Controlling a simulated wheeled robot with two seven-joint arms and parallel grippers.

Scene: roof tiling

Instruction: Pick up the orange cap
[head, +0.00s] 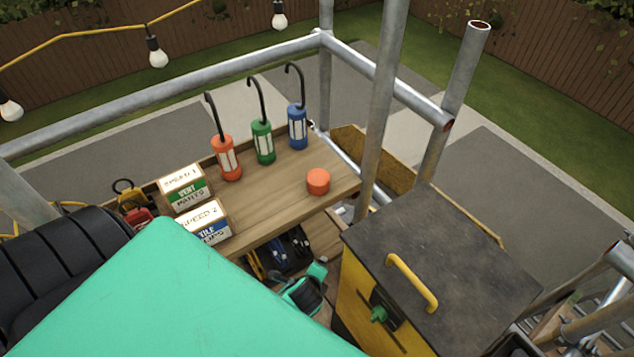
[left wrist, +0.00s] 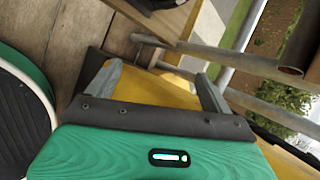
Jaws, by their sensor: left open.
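The orange cap (head: 318,181) is a short, round cylinder. It sits on the wooden shelf (head: 285,205) near its right end in the head view, apart from the lanterns. I cannot make it out in the left wrist view. My left gripper (left wrist: 160,72) shows in the left wrist view with its two grey fingers spread apart, and I see nothing held. A yellow surface (left wrist: 150,92) lies beyond and between the fingers. In the head view I cannot make out its fingertips for certain. My right gripper is not in view.
A yellow cabinet with a dark top (head: 455,245) is at right. A scaffold pole (head: 382,110) rises beside the shelf's right end.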

